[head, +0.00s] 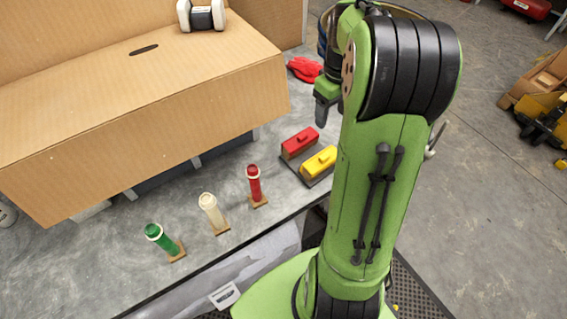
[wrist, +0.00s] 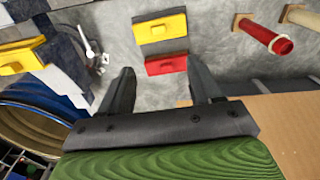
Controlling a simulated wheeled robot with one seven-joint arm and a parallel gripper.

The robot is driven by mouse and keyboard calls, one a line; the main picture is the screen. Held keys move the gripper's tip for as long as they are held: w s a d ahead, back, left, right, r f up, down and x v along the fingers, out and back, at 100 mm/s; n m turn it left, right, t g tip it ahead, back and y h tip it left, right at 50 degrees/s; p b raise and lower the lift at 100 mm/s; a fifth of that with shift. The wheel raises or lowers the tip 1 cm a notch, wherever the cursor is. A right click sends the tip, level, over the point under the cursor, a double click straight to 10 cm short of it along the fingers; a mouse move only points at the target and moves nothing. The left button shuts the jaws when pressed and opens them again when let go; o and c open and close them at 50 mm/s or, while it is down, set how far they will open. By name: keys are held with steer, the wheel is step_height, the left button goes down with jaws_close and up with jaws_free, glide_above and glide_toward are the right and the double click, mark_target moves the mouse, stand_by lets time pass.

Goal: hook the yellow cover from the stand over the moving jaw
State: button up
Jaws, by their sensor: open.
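The yellow cover (head: 319,161) is a block with a raised grip and sits on a dark stand on the grey table, beside a red cover (head: 300,142). In the wrist view the yellow cover (wrist: 160,28) lies ahead of the fingertips, beyond the red cover (wrist: 166,65). My gripper (wrist: 161,78) is open and empty, its two dark fingers on either side of the red cover in the picture. In the head view my gripper (head: 325,107) is above the table, apart from the covers and partly hidden by my arm. I cannot make out the moving jaw.
A large cardboard box (head: 130,110) fills the back. Red gloves (head: 305,69) lie near my gripper. Another yellow block (wrist: 20,57) and a blue-rimmed drum (wrist: 42,115) show at the wrist view's left.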

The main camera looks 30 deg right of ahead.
steer(key=b, duration=0.2)
glide_above(324, 155)
step_height(324, 155, down, 12)
steer(key=shift+r, duration=0.15)
step_height(324, 155, down, 6)
steer(key=shift+r, duration=0.15)
steer(key=c, duration=1.2)
